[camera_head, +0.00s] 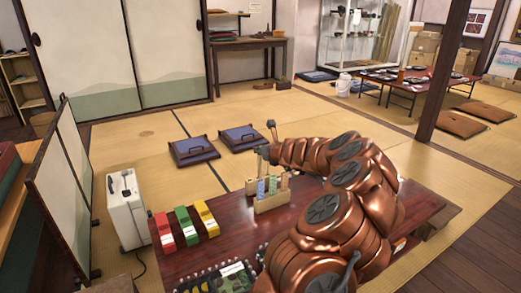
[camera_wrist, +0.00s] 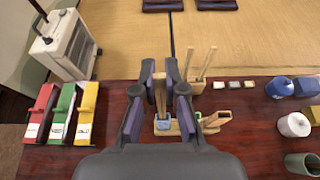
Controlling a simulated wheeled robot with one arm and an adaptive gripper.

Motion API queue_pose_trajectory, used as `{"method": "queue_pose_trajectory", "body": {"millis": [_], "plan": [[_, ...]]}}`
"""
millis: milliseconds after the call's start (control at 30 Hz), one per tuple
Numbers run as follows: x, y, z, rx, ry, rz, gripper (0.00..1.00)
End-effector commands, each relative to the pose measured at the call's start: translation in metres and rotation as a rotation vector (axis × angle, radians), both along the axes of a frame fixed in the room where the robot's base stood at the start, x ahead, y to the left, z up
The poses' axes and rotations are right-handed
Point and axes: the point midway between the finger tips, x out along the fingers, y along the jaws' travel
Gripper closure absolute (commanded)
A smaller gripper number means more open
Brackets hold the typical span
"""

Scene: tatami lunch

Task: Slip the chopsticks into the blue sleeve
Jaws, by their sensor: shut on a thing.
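In the wrist view my gripper (camera_wrist: 160,72) is shut on the pale wooden chopsticks (camera_wrist: 159,95), which stand between its two dark, purple-sided fingers. The lower end of the chopsticks meets the light blue sleeve (camera_wrist: 162,125); I cannot tell whether it is inside the mouth or just above it. The blue sleeve stands in a pale wooden holder, and also shows in the head view (camera_head: 261,188). The holder (camera_head: 272,204) is on the dark red table. In the head view my arm reaches across above the holder, and the chopsticks are hard to make out.
Other sticks (camera_wrist: 207,64) stand to the right of the gripper, with an orange-brown sleeve (camera_wrist: 217,119) nearby. Red (camera_wrist: 41,112), green (camera_wrist: 63,113) and yellow (camera_wrist: 87,112) boxes lie at the left. A blue bottle (camera_wrist: 280,87) and white roll (camera_wrist: 294,125) stand at the right.

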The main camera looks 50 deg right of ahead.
Motion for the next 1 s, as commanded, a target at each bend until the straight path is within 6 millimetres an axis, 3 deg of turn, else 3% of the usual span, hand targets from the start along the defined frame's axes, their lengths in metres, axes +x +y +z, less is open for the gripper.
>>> {"method": "queue_pose_trajectory", "body": {"millis": [1000], "plan": [[0.0,0.0,-0.013,0.0,0.0,0.0,1.0]]}}
